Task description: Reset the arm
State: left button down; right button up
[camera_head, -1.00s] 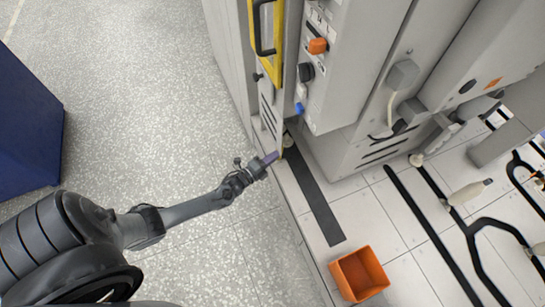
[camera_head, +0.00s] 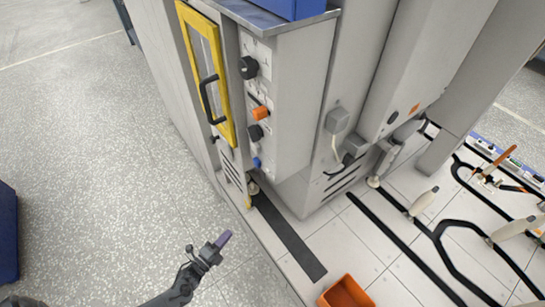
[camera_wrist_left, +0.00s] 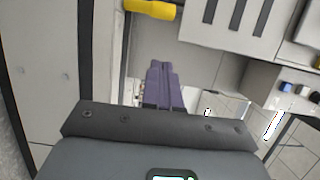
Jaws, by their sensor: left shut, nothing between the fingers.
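My left gripper (camera_head: 223,239) shows at the bottom of the head view, at the end of my left arm (camera_head: 178,290) that comes in from the lower left. Its purple fingers are together with nothing between them. It is over the speckled floor, apart from the grey machine (camera_head: 300,110). In the left wrist view the purple fingers (camera_wrist_left: 164,84) are also shut and empty, with a yellow part (camera_wrist_left: 150,9) and grey machine panels beyond them. My right gripper is not in view.
The machine has a yellow-framed door (camera_head: 207,70) with a black handle, and several knobs. An orange bin (camera_head: 345,293) sits at the bottom. White bobbins (camera_head: 423,202) stand along black tracks at the right. A blue block (camera_head: 8,232) is at the left edge. The speckled floor (camera_head: 90,130) is free.

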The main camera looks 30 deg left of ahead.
pick_arm(q)
jog(key=w+d+r+n+g+p, duration=0.1)
jog(key=d+r+n+g+p, duration=0.35)
jog(key=r+p, duration=1)
jog(key=w+d+r+n+g+p, duration=0.1)
jog(key=d+r+n+p, duration=0.7)
jog(key=r, duration=1.3)
jog(key=s+d+r+g, duration=0.3)
jog(key=s+r, duration=0.1)
jog(key=r, duration=0.3)
jog(key=s+r+n+g+p, duration=0.1)
jog(key=s+r+n+g, duration=0.25)
jog(key=s+g, duration=0.4)
notch_tip(320, 180, up, 36)
jog(key=s+t+p, duration=0.1)
jog(key=t+p, duration=0.1)
jog(key=p, duration=3.5)
notch_tip(320, 180, down, 76)
jog(key=b, duration=7.5)
jog(key=shift+r, duration=0.25)
